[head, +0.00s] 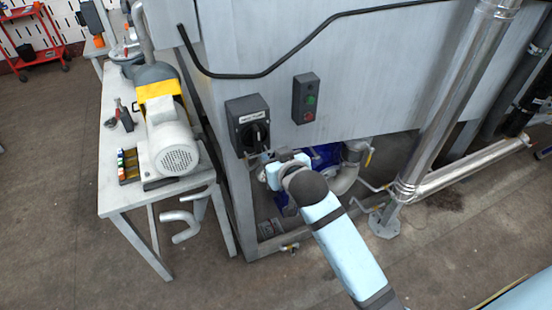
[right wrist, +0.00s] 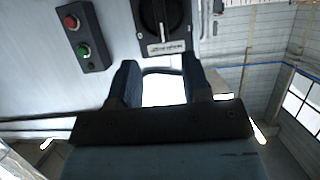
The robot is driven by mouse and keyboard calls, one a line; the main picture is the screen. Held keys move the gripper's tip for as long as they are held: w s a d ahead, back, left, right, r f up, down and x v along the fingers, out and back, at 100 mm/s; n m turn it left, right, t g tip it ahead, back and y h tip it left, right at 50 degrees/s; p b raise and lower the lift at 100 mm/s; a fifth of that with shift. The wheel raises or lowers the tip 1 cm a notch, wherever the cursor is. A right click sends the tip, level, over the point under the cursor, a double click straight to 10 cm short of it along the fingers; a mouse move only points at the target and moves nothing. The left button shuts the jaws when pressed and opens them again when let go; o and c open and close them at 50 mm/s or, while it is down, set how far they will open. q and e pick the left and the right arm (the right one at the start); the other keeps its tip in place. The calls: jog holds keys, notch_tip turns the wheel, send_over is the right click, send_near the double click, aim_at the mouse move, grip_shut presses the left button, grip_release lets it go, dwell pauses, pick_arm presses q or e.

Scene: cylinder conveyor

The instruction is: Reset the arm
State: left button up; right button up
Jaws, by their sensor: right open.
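My right arm reaches in from the lower right of the head view. Its gripper (head: 264,158) is just below the black rotary switch (head: 249,125) on the grey metal cabinet. In the right wrist view, the two dark fingers of the right gripper (right wrist: 160,72) are apart, with nothing between them. The rotary switch also shows there (right wrist: 163,22), just beyond the fingertips. The fingers appear apart from its knob, but the exact gap is hard to tell. The left gripper is not in view.
A push-button box (head: 306,98) with green and red buttons is right of the switch. A blue pump (head: 325,156) and pipes sit under the cabinet (head: 400,60). A workbench (head: 112,178) with a motor (head: 172,140) stands at left. A shiny vertical pipe (head: 445,110) stands at right.

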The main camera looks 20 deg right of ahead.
jog(key=shift+f, duration=0.1)
jog(key=s+f+n+g+y, duration=0.2)
jog(key=s+f, duration=2)
jog(key=shift+s+d+g+y, duration=0.2)
jog(key=shift+s+g+y, duration=0.1)
jog(key=shift+s, duration=0.1)
jog(key=shift+f, duration=0.1)
